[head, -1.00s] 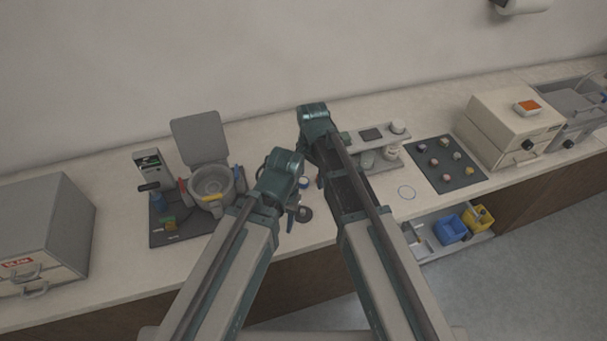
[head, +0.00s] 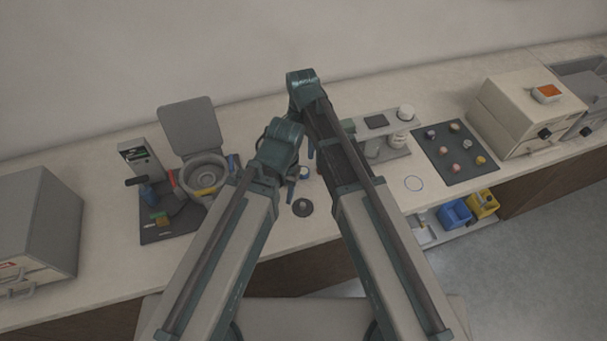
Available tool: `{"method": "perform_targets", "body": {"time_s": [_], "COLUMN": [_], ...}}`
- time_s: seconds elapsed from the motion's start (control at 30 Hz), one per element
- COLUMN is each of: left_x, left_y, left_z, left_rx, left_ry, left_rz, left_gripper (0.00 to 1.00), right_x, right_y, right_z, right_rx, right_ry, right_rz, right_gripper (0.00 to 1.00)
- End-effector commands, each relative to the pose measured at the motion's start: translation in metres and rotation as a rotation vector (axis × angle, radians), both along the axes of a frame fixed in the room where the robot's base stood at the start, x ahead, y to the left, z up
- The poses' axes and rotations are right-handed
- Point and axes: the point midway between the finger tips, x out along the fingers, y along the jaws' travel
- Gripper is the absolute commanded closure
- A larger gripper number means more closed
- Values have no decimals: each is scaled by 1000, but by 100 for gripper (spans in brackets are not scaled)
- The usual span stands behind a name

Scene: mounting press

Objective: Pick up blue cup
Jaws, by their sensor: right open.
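A small round cup with a blue rim, which looks like the blue cup (head: 304,172), stands on the counter in the gap between my two arms. My right arm reaches over the counter just to its right. My right gripper (head: 311,151) is open and mostly covered by its own arm, close behind the cup; I see nothing held in it. My left arm comes in from the left and ends just left of the cup; its jaws are hidden behind the arm. I cannot tell whether either gripper touches the cup.
A dark disc with a knob (head: 303,207) lies in front of the cup. The mounting press (head: 205,170) stands left on a dark mat. A grey shelf stand (head: 397,153), a dark tray of samples (head: 436,157) and a beige box (head: 510,120) are right. Blue (head: 455,213) and yellow bins sit lower.

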Motion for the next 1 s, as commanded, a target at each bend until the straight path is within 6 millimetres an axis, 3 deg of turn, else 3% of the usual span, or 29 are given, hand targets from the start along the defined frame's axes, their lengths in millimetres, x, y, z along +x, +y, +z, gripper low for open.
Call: {"method": "perform_targets", "body": {"time_s": [0.03, 0.4, 0.77, 1.0], "left_x": [0, 0, 0, 0], "left_y": [0, 0, 0, 0], "left_z": [-14, -64, -71, -94], "left_rx": [0, 0, 0, 0], "left_ry": [0, 0, 0, 0], "left_rz": [0, 2, 2, 2], "left_gripper": [50, 50, 50, 50], "right_x": [0, 0, 0, 0], "right_y": [0, -1, -1, -3], "right_z": [-14, -64, -71, -94], "right_rx": [0, 0, 0, 0], "right_ry": [0, 0, 0, 0], "right_rz": [0, 0, 0, 0], "right_gripper": [19, 19, 19, 19]}}
